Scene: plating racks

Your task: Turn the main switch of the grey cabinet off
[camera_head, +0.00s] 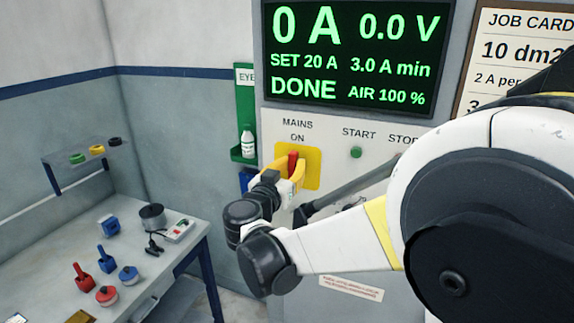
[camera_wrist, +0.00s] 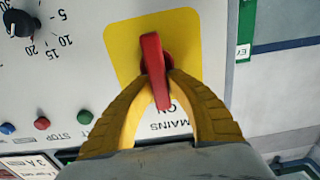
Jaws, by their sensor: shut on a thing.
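The main switch (camera_head: 292,164) is a red handle on a yellow plate (camera_head: 312,180) on the front of the grey cabinet (camera_head: 380,118). The words MAINS and ON stand above it, and the handle looks upright. My gripper (camera_head: 288,176) is at the handle, with its yellow fingers on either side of it. In the wrist view the fingers (camera_wrist: 162,80) close around the red handle (camera_wrist: 152,60) and touch it. The lower part of the handle is partly hidden by my gripper in the head view.
A green START button (camera_head: 356,152) is right of the switch. The display (camera_head: 350,52) above reads 0 A, 0.0 V and DONE. A green eyewash holder (camera_head: 244,110) hangs left of the cabinet. A bench (camera_head: 60,245) with tools and pots stands at the left.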

